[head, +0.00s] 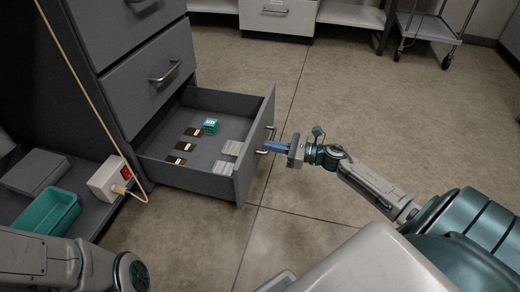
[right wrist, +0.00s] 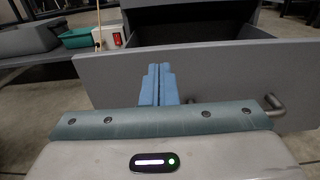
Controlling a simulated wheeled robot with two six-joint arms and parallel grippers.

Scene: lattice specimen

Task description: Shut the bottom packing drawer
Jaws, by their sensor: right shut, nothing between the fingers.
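The bottom drawer (head: 174,178) of the grey cabinet stands pulled out in the head view. Inside it lie several dark packets, a teal box (head: 210,126) and light flat pieces. My right gripper (head: 266,147) is shut and empty, its blue fingertips at the outer side of the drawer front, by the handle (head: 264,153). In the right wrist view the closed fingers (right wrist: 158,72) point at the front panel (right wrist: 215,80), left of the handle (right wrist: 276,104); I cannot tell whether they touch it. My left gripper is out of view; only part of my left arm shows at the lower left.
Two closed drawers (head: 150,80) sit above the open one. At left, a low shelf holds a teal bin (head: 46,211), a grey slab (head: 35,174) and a white box with a red switch (head: 108,180) and cord. A cart (head: 428,27) stands far right. The floor right of the drawer is clear.

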